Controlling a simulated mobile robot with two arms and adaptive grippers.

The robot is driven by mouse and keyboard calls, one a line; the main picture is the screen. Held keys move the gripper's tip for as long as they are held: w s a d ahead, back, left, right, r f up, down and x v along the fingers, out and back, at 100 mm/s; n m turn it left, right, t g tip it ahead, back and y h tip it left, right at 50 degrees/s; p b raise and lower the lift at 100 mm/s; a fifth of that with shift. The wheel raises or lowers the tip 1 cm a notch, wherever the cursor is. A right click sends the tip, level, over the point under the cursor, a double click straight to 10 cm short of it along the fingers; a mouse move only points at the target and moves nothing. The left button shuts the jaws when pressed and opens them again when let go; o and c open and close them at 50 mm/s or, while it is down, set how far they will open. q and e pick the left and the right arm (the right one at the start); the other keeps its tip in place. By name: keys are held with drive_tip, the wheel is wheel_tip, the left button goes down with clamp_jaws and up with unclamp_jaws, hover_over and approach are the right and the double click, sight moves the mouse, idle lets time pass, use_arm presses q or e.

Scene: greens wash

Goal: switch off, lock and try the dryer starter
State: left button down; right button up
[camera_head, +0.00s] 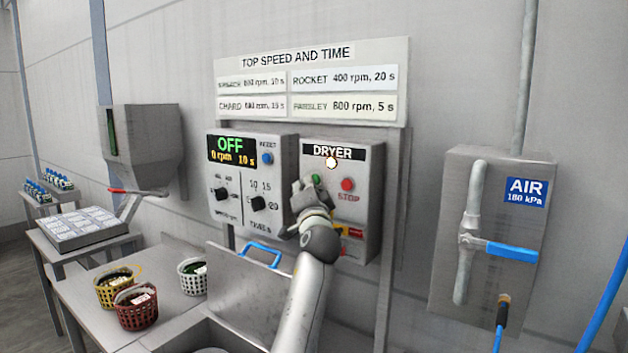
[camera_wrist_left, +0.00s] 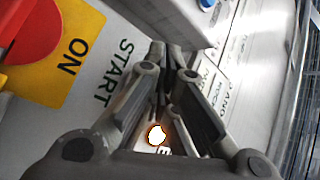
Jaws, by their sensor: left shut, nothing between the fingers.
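The dryer starter (camera_head: 368,200) is a grey wall box labelled DRYER. A lamp (camera_head: 331,162) glows near its top and also shows in the left wrist view (camera_wrist_left: 156,135). It has a green button (camera_head: 316,181) and a red STOP button (camera_head: 348,185). Its red and yellow switch (camera_head: 352,232) is partly hidden by my arm; in the left wrist view the red handle (camera_wrist_left: 25,30) sits on a yellow plate, with ON readable. My left gripper (camera_head: 321,184) is shut and empty, close to the green button; contact cannot be told. No lock shows.
The spinner control box (camera_head: 282,185) at left reads OFF, 0 rpm. An AIR box (camera_head: 500,225) with a blue-handled valve stands out at right.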

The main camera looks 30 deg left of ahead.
use_arm(q)
drive_tip(key=shift+s, duration=0.45)
drive_tip(key=s+p, duration=0.1)
drive_tip(key=s, duration=0.2)
drive_tip(key=s+p, duration=0.1)
drive_tip(key=s, duration=0.1)
drive_tip(key=shift+a+p, duration=0.25)
drive_tip(key=shift+p, duration=0.05)
idle(0.6)
